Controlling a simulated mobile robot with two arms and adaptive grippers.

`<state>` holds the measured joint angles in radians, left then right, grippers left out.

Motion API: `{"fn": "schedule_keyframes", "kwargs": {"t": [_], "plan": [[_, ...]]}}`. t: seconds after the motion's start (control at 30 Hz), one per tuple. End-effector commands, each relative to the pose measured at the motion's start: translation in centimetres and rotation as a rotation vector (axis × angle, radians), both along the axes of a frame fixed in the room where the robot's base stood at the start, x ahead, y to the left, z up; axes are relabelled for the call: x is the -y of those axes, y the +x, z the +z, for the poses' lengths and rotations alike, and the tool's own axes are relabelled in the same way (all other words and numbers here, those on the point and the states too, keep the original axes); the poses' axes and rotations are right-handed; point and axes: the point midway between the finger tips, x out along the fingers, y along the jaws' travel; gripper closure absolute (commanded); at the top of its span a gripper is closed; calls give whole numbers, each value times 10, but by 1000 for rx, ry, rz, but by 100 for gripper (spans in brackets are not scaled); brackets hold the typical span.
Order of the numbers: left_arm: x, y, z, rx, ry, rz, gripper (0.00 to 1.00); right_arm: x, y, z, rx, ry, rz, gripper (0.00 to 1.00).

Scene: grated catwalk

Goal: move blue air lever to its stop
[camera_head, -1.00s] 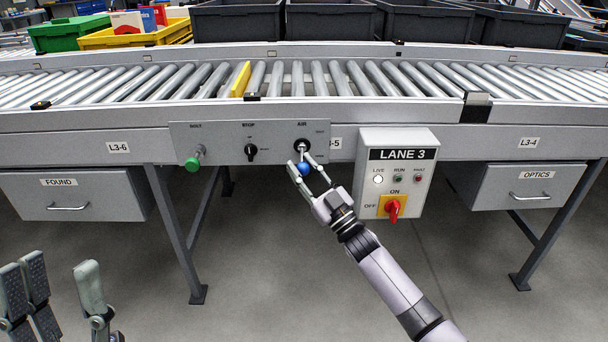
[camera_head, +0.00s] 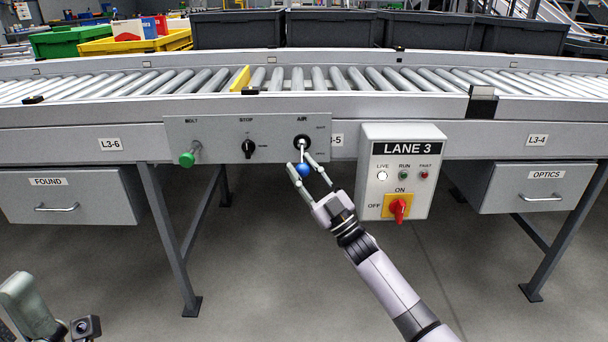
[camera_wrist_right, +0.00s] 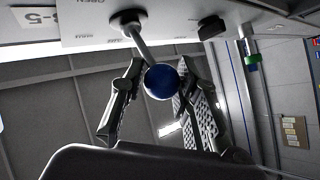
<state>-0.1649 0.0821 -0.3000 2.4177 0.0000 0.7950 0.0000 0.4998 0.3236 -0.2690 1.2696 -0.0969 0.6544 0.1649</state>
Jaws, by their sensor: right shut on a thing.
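The air lever has a blue ball knob (camera_head: 304,170) on a metal stem. The stem runs down from a round black pivot (camera_head: 302,142) on the grey panel under the AIR label. My right gripper (camera_head: 309,175) is shut on the knob, one finger on each side. In the right wrist view the blue ball (camera_wrist_right: 161,82) sits between the two fingers at the end of the stem, below the panel face. My left gripper (camera_head: 48,312) is at the bottom left corner, cut off by the frame edge, away from the conveyor. Its jaw opening is unclear.
The same panel (camera_head: 220,150) carries a green BOLT knob (camera_head: 187,159) and a black STOP switch (camera_head: 248,148). A LANE 3 box (camera_head: 395,172) with a red rotary switch (camera_head: 398,208) stands close right of my right gripper. Drawers hang at both sides.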

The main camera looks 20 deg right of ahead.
Motion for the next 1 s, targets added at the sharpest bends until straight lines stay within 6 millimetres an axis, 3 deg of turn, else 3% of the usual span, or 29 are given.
{"fn": "schedule_keyframes", "kwargs": {"t": [0.03, 0.47, 0.5, 0.77, 1.0], "plan": [[0, 0, -1, 5, 0, 1, 53, -2, 3, -8, -13, -3, 0, 99], [1, 1, 2, 10, 1, 0, 53, -2, 2, -5, -4, -5, 0, 99], [1, 1, 2, 10, 1, 0, 53, -2, 2, -5, -4, -5, 0, 70], [1, 0, 2, 10, 1, 0, 53, -1, 2, -5, -4, -4, -2, 53], [1, 0, 2, 11, 1, 0, 53, 0, 2, -4, 0, -4, -3, 53]]}}
